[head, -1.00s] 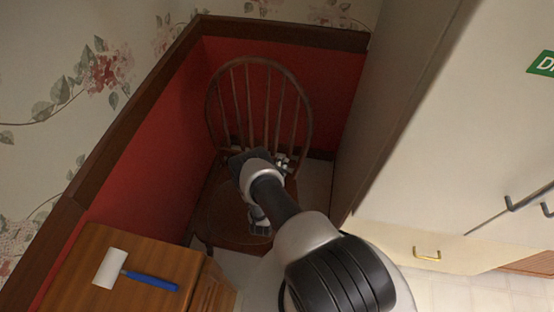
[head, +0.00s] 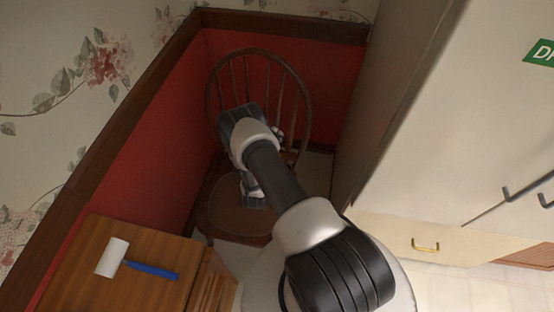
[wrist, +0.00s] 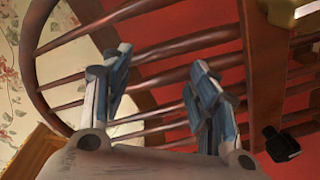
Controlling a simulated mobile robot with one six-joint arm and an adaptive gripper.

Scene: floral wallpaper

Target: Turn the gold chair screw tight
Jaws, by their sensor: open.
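The wooden chair (head: 241,219) stands in the corner, its spindled back against the red wall. In the wrist view its curved back and spindles (wrist: 186,45) cross behind my gripper (wrist: 158,82), which is open with nothing between its fingers. A pale gold piece (wrist: 284,11), probably the gold screw, is cut off at the top right edge, by a wooden chair bar (wrist: 264,75). It lies right of and above my fingers, apart from them. A black screw-like knob (wrist: 281,144) sits lower on that bar. In the head view my arm hides part of the chair and the screws cannot be made out.
A wooden cabinet (head: 75,275) at lower left bears a white-headed, blue-handled hammer-like tool (head: 150,270). Pale cupboards (head: 430,130) close off the right side. The red-panelled wall (head: 175,130) bounds the left; the space around the chair is narrow.

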